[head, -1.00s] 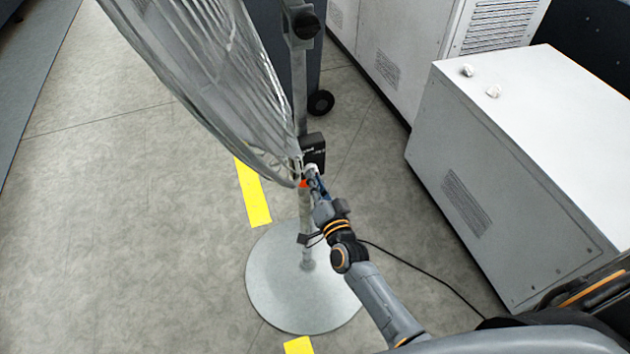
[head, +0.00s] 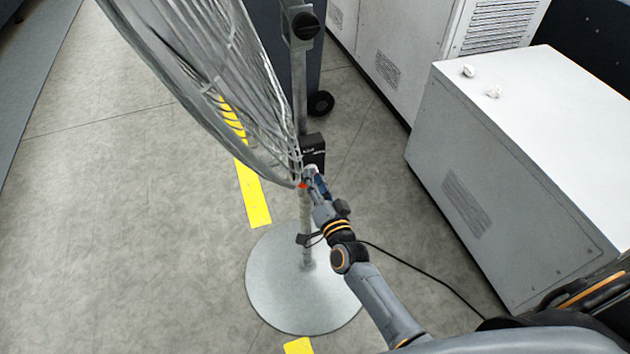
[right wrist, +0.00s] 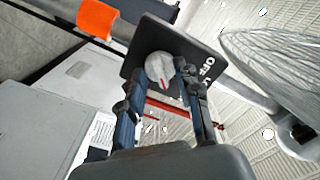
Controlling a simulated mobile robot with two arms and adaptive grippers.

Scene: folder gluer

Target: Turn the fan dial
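The fan dial (right wrist: 160,67) is a round pale knob with a red mark on the black control box (right wrist: 134,62), which has white "OFF" lettering. My right gripper (right wrist: 161,76) has one finger on each side of the dial, shut on it as far as I can see. In the head view, my right gripper (head: 312,178) reaches the pole just below the black box (head: 313,150); the dial is hardly distinguishable there. The fan (head: 215,80) has a large wire grille on a grey pole with a round base (head: 285,300). My left gripper is not in view.
A white cabinet (head: 500,170) stands to the right, with two small pale objects on top. A black cable (head: 425,278) runs over the floor from the pole. The floor at left is clear.

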